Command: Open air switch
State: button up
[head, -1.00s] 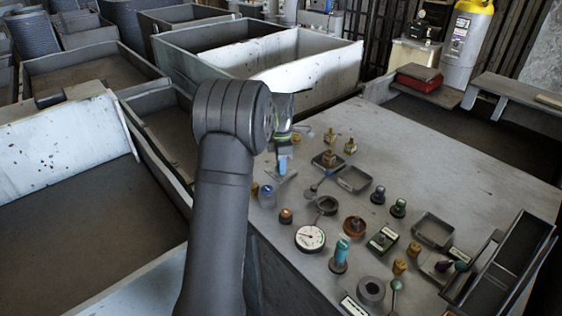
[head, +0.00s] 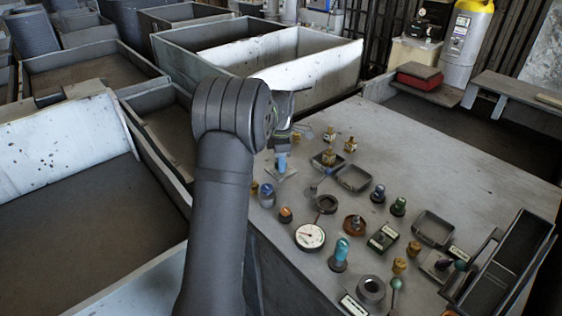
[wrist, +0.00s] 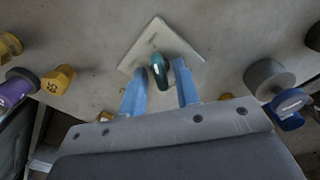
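A lever with a dark green tip (wrist: 159,72) stands on a pale square plate (wrist: 172,42) in the wrist view; it looks like the air switch, but I see no readable label. My gripper (wrist: 160,70) is open, its two blue fingers on either side of the lever. The right finger is closer to the lever than the left; I cannot tell whether it touches. In the head view my gripper (head: 281,165) is low over the grey panel behind my arm, and the plate (head: 284,175) shows partly beneath it. The lever is hidden there.
The grey panel (head: 455,165) carries several knobs, a round white gauge (head: 310,236) and a teal-topped knob (head: 341,252). In the wrist view, a blue knob (wrist: 288,108) and grey cylinder (wrist: 268,77) stand right, a purple knob (wrist: 17,88) left.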

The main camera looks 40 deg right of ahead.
jog(key=shift+r, duration=2.95)
jog(key=shift+f, duration=0.1)
notch_tip(320, 180, down, 6)
jog(key=shift+r, duration=0.1)
jog(key=shift+n, duration=0.7)
